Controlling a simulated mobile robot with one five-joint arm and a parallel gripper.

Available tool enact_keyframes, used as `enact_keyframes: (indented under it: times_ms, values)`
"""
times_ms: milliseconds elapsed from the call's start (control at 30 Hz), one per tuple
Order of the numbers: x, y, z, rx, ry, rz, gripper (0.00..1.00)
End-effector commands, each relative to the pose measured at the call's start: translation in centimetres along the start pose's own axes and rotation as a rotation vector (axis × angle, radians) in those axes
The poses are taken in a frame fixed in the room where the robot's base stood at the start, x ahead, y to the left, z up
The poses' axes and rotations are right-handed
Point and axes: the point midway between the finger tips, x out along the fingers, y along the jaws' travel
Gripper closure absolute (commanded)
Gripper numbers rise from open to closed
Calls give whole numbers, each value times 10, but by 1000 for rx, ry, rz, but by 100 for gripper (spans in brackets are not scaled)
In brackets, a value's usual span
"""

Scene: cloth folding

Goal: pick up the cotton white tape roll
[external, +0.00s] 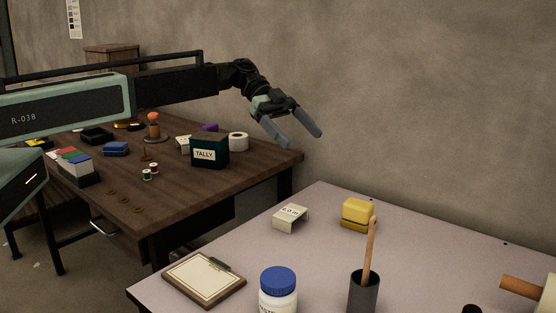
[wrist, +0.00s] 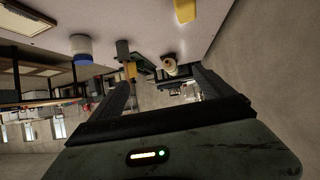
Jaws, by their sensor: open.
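The white tape roll (external: 238,141) sits on the dark wooden table, just right of the green TALLY box (external: 209,150), which stands close beside it. My gripper (external: 304,140) is open and empty, in the air to the right of the roll and past the table's right corner. The wrist view looks over the pale table with the picture upside down; the two fingers of my gripper (wrist: 162,76) are spread apart there. I cannot make out the tape roll in that view.
Spools (external: 147,175), a blue block (external: 116,149) and an orange-topped figure (external: 153,125) share the wooden table (external: 190,188). The pale table (external: 220,250) in front holds a clipboard (external: 204,280), a blue-lidded jar (external: 278,289), a dark cup (external: 364,291) and yellow blocks (external: 358,211).

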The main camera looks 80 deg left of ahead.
Motion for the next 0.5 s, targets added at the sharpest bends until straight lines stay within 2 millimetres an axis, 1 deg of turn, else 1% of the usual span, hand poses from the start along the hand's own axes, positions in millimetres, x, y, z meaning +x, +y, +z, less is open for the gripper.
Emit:
enact_keyframes:
  times_ms: [33, 67, 100, 167, 200, 300, 333, 400, 500]
  values:
    - [-37, -36, 54, -23, 44, -76, 9]
    - [-65, -50, 76, -39, 70, -119, 9]
    - [-103, -66, 106, -68, 99, -177, 9]
    - [-158, -79, 152, -108, 127, -259, 9]
    - [-191, -83, 180, -131, 134, -306, 9]
    - [-253, -77, 236, -176, 132, -397, 9]
    - [-267, -74, 248, -187, 131, -418, 9]
    - [-294, -67, 272, -207, 131, -458, 9]
    - [-315, -61, 287, -222, 130, -488, 9]
